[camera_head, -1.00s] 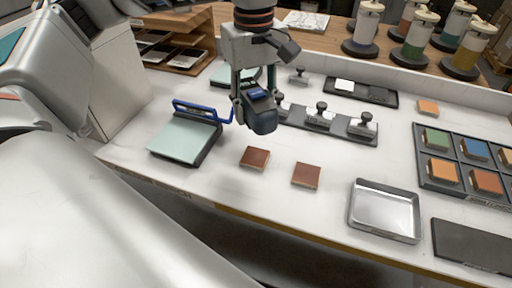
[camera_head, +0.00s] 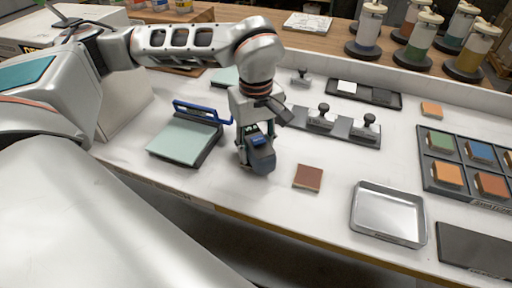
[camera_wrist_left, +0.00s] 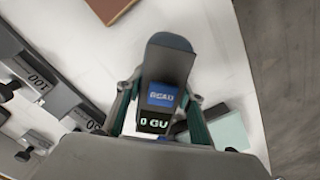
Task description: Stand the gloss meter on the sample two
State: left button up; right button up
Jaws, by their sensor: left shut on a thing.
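My left gripper (camera_head: 251,141) is shut on the gloss meter (camera_head: 262,161), a dark blue-grey device with a small lit display. The meter hangs upright over the spot where the left brown sample lay; that sample is now hidden behind it. I cannot tell whether the meter touches it. The other brown sample (camera_head: 307,177) lies flat to the right. In the left wrist view the gloss meter (camera_wrist_left: 165,75) sits between the fingers with its display readable, and a brown sample (camera_wrist_left: 110,8) shows at the top edge. No label tells me which sample is two. My right gripper is not in view.
A pale green panel with a blue handle (camera_head: 184,142) lies close left of the meter. A rack of knobbed tools (camera_head: 345,129) stands behind. A metal tray (camera_head: 389,213) and a colour-sample rack (camera_head: 462,188) are to the right. Table around the right sample is clear.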

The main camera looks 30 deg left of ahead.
pick_arm(q)
jog(key=shift+f, duration=0.1)
jog(key=o, duration=1.5)
jog(key=shift+r, duration=0.3)
notch_tip(320, 180, up, 10)
jog(key=shift+r+p, duration=0.1)
jog(key=shift+p, duration=0.35)
jog(key=shift+r, duration=0.8)
